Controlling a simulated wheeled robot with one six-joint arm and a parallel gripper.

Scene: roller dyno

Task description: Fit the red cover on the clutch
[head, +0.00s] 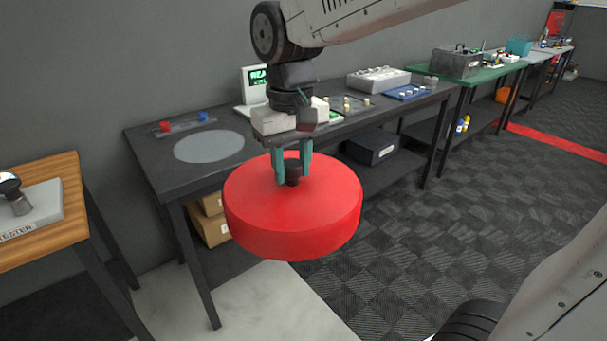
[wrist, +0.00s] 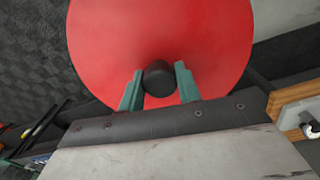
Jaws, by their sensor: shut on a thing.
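The red cover (head: 293,215) is a large round disc with a black knob (head: 292,171) on top. My gripper (head: 293,182) is shut on the knob and holds the cover in the air in front of the black table, close to level. In the wrist view the red cover (wrist: 160,40) fills the upper middle, and the black knob (wrist: 159,78) sits between the teal fingers of my gripper (wrist: 160,90). I cannot make out the clutch in either view.
The black table (head: 190,178) bears a grey round plate (head: 209,146), a small tray with red and blue pieces (head: 184,123) and a screen (head: 256,82). A wooden table (head: 40,240) with a tester stands at left. Cardboard boxes (head: 210,222) sit underneath. Floor at right is open.

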